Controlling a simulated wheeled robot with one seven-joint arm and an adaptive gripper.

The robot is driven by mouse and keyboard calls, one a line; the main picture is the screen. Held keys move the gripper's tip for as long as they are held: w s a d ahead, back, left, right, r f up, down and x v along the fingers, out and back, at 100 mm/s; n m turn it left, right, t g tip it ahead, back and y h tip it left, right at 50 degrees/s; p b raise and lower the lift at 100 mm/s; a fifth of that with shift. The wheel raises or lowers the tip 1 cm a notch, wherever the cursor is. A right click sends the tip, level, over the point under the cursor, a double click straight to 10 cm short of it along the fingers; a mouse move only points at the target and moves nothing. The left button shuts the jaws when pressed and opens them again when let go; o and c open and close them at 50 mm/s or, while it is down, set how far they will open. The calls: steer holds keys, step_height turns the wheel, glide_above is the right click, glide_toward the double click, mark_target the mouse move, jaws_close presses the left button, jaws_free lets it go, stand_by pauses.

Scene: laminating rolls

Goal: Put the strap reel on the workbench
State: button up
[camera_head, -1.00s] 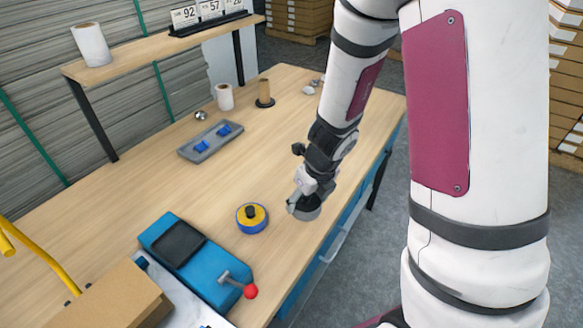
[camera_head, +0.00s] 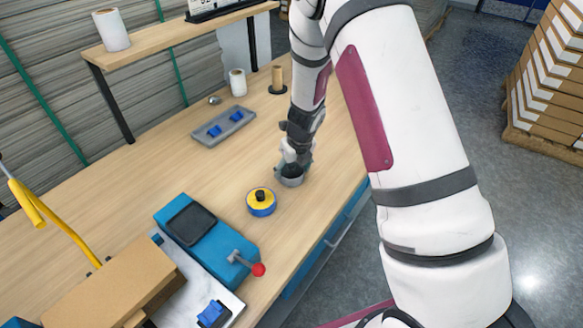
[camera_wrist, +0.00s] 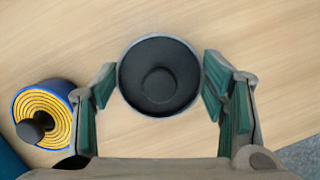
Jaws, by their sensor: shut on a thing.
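My gripper (camera_head: 296,166) points down over the front part of the workbench (camera_head: 210,165). It is shut on a round grey reel (camera_head: 291,181) with a black inside and a dark hub, likely the strap reel. In the wrist view the reel (camera_wrist: 158,76) sits upright between the green-padded fingers (camera_wrist: 158,85), hub facing the camera. It is at or just above the bench top; I cannot tell whether it touches. A blue-and-yellow reel with a black knob (camera_head: 261,203) stands on the bench nearby to the left, also in the wrist view (camera_wrist: 45,115).
A blue machine with a red-knobbed lever (camera_head: 205,240) and a cardboard box (camera_head: 110,285) are at front left. A grey tray with blue pieces (camera_head: 224,126), a white roll (camera_head: 238,83) and a brown core on a stand (camera_head: 277,80) are farther back. Bare bench lies around the held reel.

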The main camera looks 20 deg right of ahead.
steer(key=shift+f, duration=0.15)
steer(key=o, duration=1.3)
